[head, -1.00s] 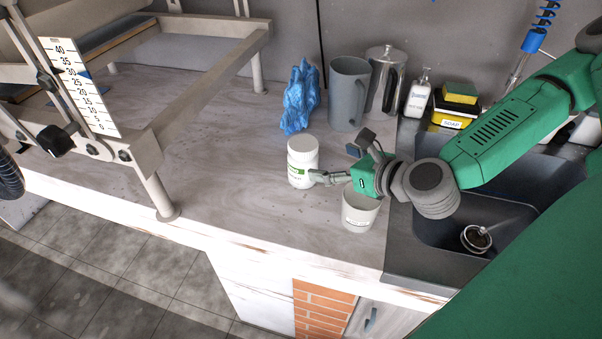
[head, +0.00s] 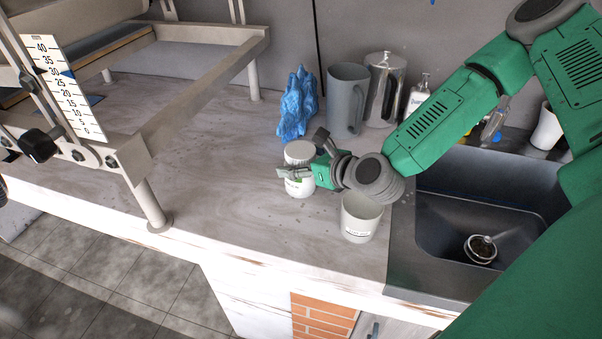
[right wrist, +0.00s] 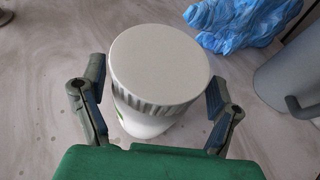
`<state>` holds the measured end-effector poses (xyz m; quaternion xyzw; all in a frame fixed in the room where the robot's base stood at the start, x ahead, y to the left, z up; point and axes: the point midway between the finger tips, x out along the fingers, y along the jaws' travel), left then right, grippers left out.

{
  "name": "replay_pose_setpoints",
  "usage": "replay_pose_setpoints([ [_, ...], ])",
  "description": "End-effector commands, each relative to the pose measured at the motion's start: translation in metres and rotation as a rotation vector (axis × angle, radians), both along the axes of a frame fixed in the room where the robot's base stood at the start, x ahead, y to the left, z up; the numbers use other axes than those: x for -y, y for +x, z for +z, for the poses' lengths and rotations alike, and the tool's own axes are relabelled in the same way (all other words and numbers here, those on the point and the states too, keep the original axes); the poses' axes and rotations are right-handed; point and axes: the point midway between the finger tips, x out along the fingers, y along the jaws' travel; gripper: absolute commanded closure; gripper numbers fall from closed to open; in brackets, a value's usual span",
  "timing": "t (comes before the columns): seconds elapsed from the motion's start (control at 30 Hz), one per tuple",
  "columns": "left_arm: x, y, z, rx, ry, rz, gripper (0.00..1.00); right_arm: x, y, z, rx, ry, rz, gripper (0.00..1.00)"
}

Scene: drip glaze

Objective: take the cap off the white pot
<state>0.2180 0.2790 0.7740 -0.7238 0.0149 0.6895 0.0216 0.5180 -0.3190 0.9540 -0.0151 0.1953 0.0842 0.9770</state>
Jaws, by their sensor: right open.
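The white pot (head: 300,186) stands upright on the counter, with its round, ridged white cap (head: 299,152) on top. The cap (right wrist: 160,62) fills the middle of the right wrist view, and the pot's white body (right wrist: 142,122) shows below it. My right gripper (head: 301,160) is at the cap with its jaws open. In the right wrist view its two fingers (right wrist: 158,105) stand on either side of the cap, with a gap visible on the left; contact on the right is hard to tell. My left gripper is not in view.
An open white cup (head: 361,216) stands right of the pot, under my right arm. A blue crumpled cloth or glove (head: 297,104), a grey pitcher (head: 346,100) and a metal jug (head: 384,88) stand behind. The sink (head: 480,200) is at right, a metal frame (head: 150,195) at left. Counter left of the pot is clear.

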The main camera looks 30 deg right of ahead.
Motion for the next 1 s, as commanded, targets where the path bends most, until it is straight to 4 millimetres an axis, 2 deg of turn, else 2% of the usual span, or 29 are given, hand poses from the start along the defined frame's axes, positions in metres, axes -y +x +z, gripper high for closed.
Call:
replay_pose_setpoints([
  [0.13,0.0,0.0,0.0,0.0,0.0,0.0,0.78,-0.001,0.0,0.001,0.0,0.0,0.0,0.17],
  [0.17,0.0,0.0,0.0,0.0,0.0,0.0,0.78,-0.002,0.0,0.001,0.0,-0.001,0.0,0.2],
  [0.3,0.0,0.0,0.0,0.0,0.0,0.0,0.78,-0.003,0.0,0.001,-0.001,-0.002,0.0,0.7],
  [0.33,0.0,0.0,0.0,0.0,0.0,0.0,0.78,-0.002,0.0,0.001,-0.001,-0.002,0.0,0.79],
  [0.6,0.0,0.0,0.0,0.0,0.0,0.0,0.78,0.0,0.0,0.001,0.002,0.0,0.0,0.78],
  [0.77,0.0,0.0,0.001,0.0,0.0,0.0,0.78,0.001,0.0,0.01,0.004,0.002,-0.003,0.78],
  [0.87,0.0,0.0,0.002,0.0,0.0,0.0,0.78,0.0,0.001,0.023,0.006,0.002,-0.002,0.78],
  [1.0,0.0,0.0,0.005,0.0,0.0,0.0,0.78,-0.001,0.001,0.054,0.008,0.003,-0.002,0.78],
])
